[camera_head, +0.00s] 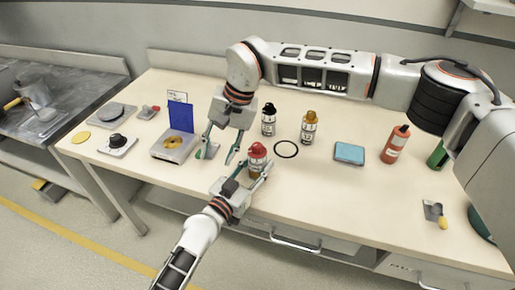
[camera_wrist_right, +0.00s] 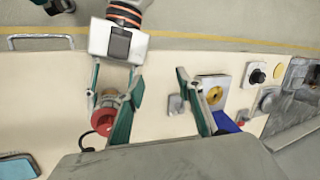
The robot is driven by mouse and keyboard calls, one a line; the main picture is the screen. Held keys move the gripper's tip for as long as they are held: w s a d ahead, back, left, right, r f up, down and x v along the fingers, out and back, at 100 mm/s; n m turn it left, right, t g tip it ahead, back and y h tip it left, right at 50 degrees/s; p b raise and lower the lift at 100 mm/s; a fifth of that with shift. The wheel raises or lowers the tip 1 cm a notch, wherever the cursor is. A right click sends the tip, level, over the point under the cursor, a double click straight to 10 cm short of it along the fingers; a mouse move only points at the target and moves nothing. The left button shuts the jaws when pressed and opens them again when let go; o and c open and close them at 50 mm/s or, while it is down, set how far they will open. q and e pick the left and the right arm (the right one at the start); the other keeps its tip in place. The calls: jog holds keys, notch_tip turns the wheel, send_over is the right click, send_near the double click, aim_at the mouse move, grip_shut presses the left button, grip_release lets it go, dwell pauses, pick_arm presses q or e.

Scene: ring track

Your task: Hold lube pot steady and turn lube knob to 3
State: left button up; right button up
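The lube pot (camera_head: 255,170) is a small bottle with a red knob-like top (camera_head: 257,150), standing near the table's front edge. My left gripper (camera_head: 257,175) reaches in from the front with its fingers shut around the pot's body. The red top also shows in the right wrist view (camera_wrist_right: 103,120), beside the left gripper's fingers. My right gripper (camera_head: 219,154) points down, open and empty, just left of the pot. The markings on the knob are too small to read.
A black-capped bottle (camera_head: 268,122), an orange-capped bottle (camera_head: 308,130) and a black ring (camera_head: 286,149) lie behind and right of the pot. A device with a blue panel (camera_head: 181,118) stands to the left. A blue box (camera_head: 349,153) and red bottle (camera_head: 394,147) stand farther right.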

jog(key=s+a+f+m+g+y, duration=0.1)
jog(key=s+a+y, duration=0.35)
jog(key=a, duration=0.25)
jog(key=s+a+f+y, duration=0.1)
jog(key=s+a+y, duration=0.2)
jog(key=s+a, duration=0.3)
jog(key=a+r+m+t+y, duration=0.4)
jog(key=r+m+y, duration=0.2)
jog(key=m+y, duration=0.1)
jog(key=w+d+r+m+t, duration=0.2)
jog(key=d+m+t, duration=0.2)
jog(key=m+t, duration=0.4)
jog(key=m+t+h, duration=0.8)
jog(key=m+h, duration=1)
jog(key=m, duration=0.1)
send_near(258, 151)
jog(key=shift+y, duration=0.25)
jog(key=w, duration=1.1)
jog(key=shift+w+a+r, duration=0.15)
jog(key=shift+w+a, duration=0.1)
